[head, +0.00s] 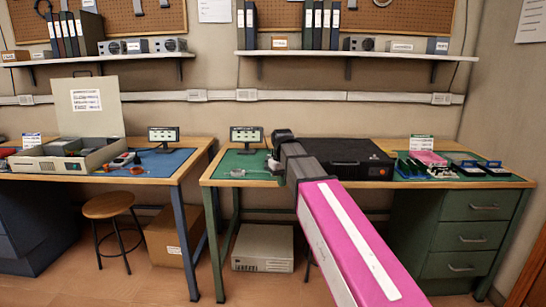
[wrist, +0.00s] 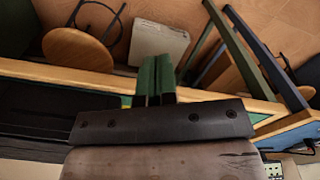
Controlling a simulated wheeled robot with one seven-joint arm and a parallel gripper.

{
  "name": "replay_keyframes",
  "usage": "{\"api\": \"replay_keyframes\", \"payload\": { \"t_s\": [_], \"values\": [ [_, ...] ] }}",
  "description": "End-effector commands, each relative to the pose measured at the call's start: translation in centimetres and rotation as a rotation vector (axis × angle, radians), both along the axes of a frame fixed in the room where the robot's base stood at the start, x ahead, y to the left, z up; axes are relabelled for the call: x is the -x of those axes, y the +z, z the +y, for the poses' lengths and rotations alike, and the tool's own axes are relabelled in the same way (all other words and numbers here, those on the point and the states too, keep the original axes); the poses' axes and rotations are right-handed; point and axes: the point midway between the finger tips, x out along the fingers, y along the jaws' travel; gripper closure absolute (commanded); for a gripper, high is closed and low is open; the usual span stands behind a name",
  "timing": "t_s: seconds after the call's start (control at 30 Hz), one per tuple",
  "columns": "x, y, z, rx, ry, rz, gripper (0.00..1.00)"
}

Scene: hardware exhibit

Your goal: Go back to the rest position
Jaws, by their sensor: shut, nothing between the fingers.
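My arm, with a long magenta and white link, reaches from the lower right of the head view toward the right-hand bench (head: 214,172). My gripper (head: 276,168) is at its far end, above the bench's green mat and just left of the black case (head: 352,160). In the wrist view my gripper (wrist: 157,62) shows two green fingers close together, shut and empty. The bench edge and the floor lie beyond them. The arm hides part of the case and the bench front.
A tablet-like display (head: 246,135) stands behind my gripper. Boards and parts lie on the right mat (head: 510,178). A stool (wrist: 78,50) and a pale computer box (head: 263,248) are under the bench. The left bench holds an open case (head: 95,158). A shelf (head: 340,53) hangs above.

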Motion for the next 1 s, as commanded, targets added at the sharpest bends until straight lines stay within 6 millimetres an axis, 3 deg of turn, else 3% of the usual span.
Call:
{"api": "replay_keyframes", "payload": {
  "t_s": [0.17,0.37,0.7,1.0],
  "values": [
    [1.7,-4.6,-2.4,0.001,-0.051,0.004,1.00],
    [4.6,-11.4,-6.1,0.000,-0.137,0.004,1.00],
    [11.2,-21.5,-11.7,0.000,-0.286,0.001,1.00],
    [16.5,-27.1,-15.0,-0.001,-0.388,-0.003,1.00]
  ]
}}
